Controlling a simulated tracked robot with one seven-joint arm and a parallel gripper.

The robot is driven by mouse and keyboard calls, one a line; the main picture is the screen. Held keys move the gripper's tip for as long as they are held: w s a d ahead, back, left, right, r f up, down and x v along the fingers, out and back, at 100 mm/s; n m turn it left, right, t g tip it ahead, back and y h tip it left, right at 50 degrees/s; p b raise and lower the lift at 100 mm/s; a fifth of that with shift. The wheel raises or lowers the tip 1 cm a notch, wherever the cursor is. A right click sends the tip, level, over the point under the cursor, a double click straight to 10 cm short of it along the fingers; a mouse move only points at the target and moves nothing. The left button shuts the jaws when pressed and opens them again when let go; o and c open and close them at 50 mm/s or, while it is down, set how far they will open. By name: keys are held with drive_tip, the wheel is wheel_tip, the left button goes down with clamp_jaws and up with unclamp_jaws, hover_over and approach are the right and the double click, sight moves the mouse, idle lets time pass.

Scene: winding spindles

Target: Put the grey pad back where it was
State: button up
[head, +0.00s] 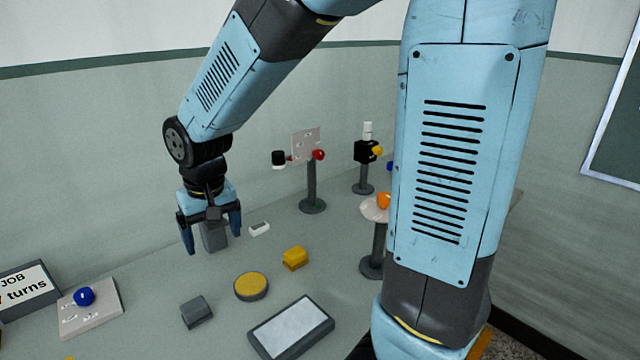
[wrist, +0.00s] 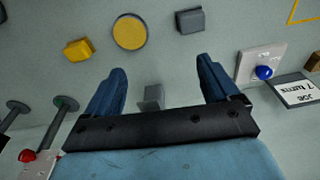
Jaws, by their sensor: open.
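Two grey pieces could be the pad; I cannot tell which. A grey block (head: 214,237) stands upright near the wall and shows between my gripper's fingers; it also shows in the wrist view (wrist: 151,96). A low grey block (head: 197,312) lies alone on the table left of a yellow-topped disc (head: 251,287); it shows at the top of the wrist view (wrist: 190,20). My gripper (head: 211,239) points down with its fingers spread, one on each side of the upright block in the picture; it also shows in the wrist view (wrist: 160,78). Contact cannot be told.
A yellow block (head: 295,258), a small white piece (head: 259,229) and a grey-framed white panel (head: 291,328) lie on the table. A blue knob (head: 84,296) on a plate and a job sign (head: 27,290) are at left. Spindle stands (head: 311,190) rise at right behind.

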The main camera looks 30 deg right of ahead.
drive_tip(key=s+d+r+m+t, duration=0.1)
drive_tip(key=s+d+r+t, duration=0.1)
drive_tip(key=s+d+r, duration=0.4)
drive_tip(key=s+d+r+m+t, duration=0.1)
drive_tip(key=s+d+r+t, duration=0.1)
drive_tip(key=s+d+r, duration=0.5)
drive_tip(key=d, duration=0.4)
drive_tip(key=shift+d, duration=0.35)
